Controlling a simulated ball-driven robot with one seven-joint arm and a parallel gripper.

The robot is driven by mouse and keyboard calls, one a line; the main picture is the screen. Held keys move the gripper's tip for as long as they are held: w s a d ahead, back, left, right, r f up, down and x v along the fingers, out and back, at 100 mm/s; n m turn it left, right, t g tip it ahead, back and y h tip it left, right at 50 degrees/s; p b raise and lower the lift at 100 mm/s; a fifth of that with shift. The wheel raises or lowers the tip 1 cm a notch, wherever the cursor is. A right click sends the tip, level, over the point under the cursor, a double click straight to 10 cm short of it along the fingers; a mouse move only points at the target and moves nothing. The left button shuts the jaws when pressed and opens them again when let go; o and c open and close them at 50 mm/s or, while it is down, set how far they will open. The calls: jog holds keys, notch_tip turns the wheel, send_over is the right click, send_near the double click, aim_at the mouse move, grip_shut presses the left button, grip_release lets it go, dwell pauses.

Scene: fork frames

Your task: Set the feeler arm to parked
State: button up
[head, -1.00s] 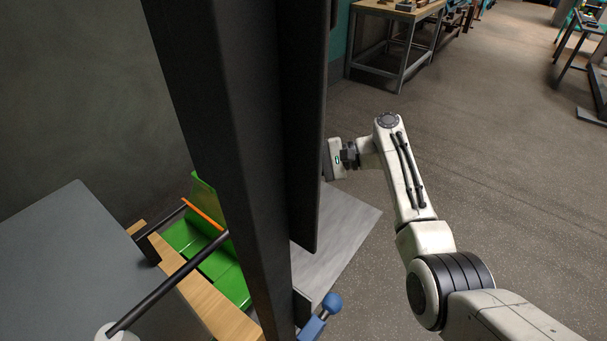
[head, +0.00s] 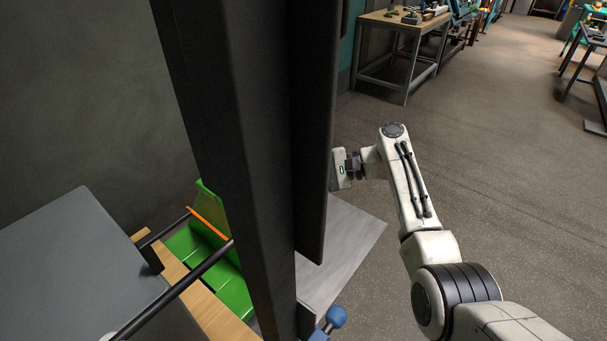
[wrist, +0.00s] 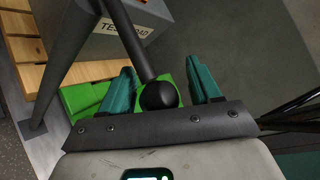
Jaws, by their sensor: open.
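A dark rod (wrist: 132,45) ending in a black ball knob (wrist: 158,96) shows in the wrist view; it may be the feeler arm, but I cannot tell for sure. My gripper (wrist: 164,86) is open, with one teal finger on each side of the knob. I cannot tell whether either finger touches it. In the head view, my gripper's body (head: 342,168) is at the right edge of a tall dark panel (head: 312,130), which hides the fingers and the knob.
A dark post (head: 235,150) stands in front of green trays (head: 225,270) and a grey box (head: 75,250). A blue knob (head: 337,317) sits low beside the post. A workbench (head: 405,25) stands at the back. Open floor (head: 490,180) lies to the right.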

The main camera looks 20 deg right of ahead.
jog(key=shift+d, duration=0.1)
jog(key=v, duration=1)
jog(key=shift+d+p, duration=0.3)
jog(key=shift+p, duration=0.1)
jog(key=shift+s, duration=0.15)
